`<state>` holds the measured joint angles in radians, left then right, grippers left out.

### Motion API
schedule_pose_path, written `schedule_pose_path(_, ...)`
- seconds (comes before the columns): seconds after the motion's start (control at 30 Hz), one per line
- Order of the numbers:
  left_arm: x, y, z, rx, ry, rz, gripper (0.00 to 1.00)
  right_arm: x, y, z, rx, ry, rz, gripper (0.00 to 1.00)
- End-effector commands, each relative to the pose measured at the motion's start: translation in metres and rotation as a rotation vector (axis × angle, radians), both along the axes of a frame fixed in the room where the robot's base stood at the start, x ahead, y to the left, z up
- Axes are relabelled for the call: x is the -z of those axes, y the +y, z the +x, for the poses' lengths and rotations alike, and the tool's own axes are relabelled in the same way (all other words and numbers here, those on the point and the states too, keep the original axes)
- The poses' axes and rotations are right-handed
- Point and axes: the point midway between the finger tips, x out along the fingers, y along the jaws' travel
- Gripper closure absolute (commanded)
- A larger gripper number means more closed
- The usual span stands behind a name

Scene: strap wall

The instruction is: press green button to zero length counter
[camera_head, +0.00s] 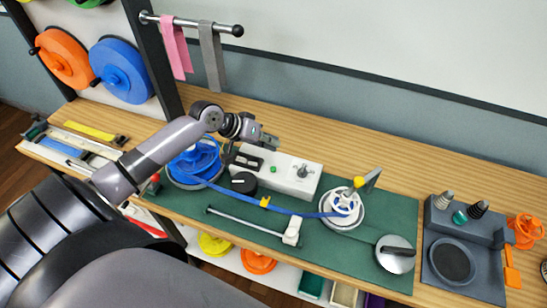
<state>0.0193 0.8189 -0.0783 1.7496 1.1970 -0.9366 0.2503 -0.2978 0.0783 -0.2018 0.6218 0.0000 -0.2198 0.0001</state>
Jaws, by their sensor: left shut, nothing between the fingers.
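The green button (273,169) is a small round spot on top of a white box (307,186) on the green mat. A dark panel (247,161) sits on the box left of the button; I cannot read any digits on it. A metal knob or switch (303,171) stands right of the button. My left gripper (268,141) is shut and empty. It shows just behind the box's back left edge in the picture, apart from the button; its exact height is unclear. My right gripper is not in view.
A blue strap (290,212) runs from a blue reel (196,163) to a white wheel (345,206). A black knob (243,183) is in front of the box. Pink (176,52) and grey straps (212,58) hang behind. A dark tray (470,275) stands right.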

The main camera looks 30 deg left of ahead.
Motion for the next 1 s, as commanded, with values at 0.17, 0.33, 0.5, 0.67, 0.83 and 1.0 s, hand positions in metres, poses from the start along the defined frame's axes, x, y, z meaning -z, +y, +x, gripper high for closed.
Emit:
schedule_pose_path(0.17,0.032,0.000,0.000,0.000,0.000,0.000,1.00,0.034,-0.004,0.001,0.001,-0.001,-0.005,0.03)
schedule_pose_path(0.33,0.052,0.000,0.000,-0.001,0.001,0.000,1.00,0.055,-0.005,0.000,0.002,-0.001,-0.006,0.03)
schedule_pose_path(0.5,0.066,0.000,0.000,-0.001,0.001,-0.001,1.00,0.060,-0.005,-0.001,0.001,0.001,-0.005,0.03)
schedule_pose_path(0.67,0.070,0.000,0.000,0.000,0.000,-0.001,1.00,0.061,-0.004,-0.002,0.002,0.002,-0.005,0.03)
schedule_pose_path(0.83,0.069,0.000,0.000,-0.001,0.000,-0.001,1.00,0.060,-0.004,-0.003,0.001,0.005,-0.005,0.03)
schedule_pose_path(1.0,0.069,0.000,0.000,0.000,0.000,0.000,1.00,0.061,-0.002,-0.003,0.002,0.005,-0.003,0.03)
